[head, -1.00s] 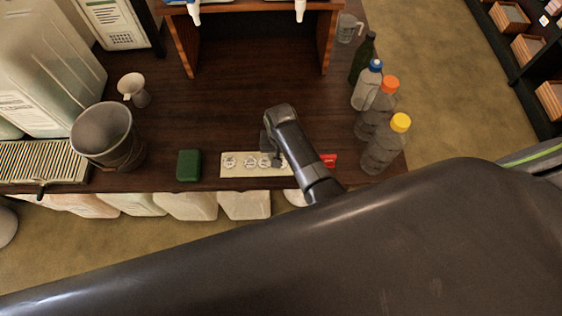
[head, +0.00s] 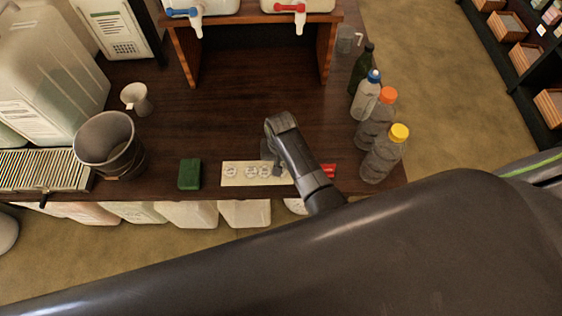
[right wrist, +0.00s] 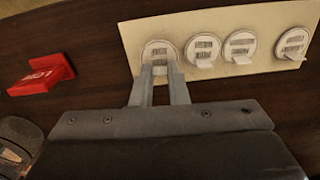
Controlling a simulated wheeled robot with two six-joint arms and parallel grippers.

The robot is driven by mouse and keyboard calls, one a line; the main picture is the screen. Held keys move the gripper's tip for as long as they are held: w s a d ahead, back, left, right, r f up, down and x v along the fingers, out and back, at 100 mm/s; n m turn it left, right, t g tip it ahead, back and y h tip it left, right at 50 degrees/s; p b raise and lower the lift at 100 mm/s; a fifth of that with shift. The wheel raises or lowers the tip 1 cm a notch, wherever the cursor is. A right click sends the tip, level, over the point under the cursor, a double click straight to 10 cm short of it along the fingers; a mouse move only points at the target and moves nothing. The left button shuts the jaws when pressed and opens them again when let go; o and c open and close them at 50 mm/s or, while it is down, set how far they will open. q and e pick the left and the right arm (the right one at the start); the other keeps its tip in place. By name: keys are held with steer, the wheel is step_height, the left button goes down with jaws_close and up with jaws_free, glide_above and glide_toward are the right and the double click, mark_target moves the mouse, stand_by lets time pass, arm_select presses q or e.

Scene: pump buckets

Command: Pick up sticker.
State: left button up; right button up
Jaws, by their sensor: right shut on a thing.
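A cream strip (head: 232,173) lies near the table's front edge with several round white stickers in a row. It also shows in the right wrist view (right wrist: 220,25), each sticker having a small tab. My right gripper (right wrist: 161,72) is shut on the tab of the leftmost sticker (right wrist: 160,49) in that view, which is at the strip's end nearest the red object. The sticker still appears flat against the strip. In the head view my right gripper (head: 273,158) hides that end of the strip. My left gripper is not in view.
A red object (right wrist: 42,75) lies beside the strip. A green sponge (head: 189,174) and a grey bucket (head: 105,140) stand to the left. Bottles with yellow (head: 399,132), orange and blue caps stand at right. The table middle is clear.

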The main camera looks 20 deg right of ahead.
step_height(320, 180, up, 7)
steer(key=p, duration=0.7)
step_height(320, 180, up, 2)
steer(key=shift+p, duration=0.35)
steer(key=shift+r, duration=0.1)
steer(key=shift+r, duration=1.9)
steer(key=shift+f, duration=0.15)
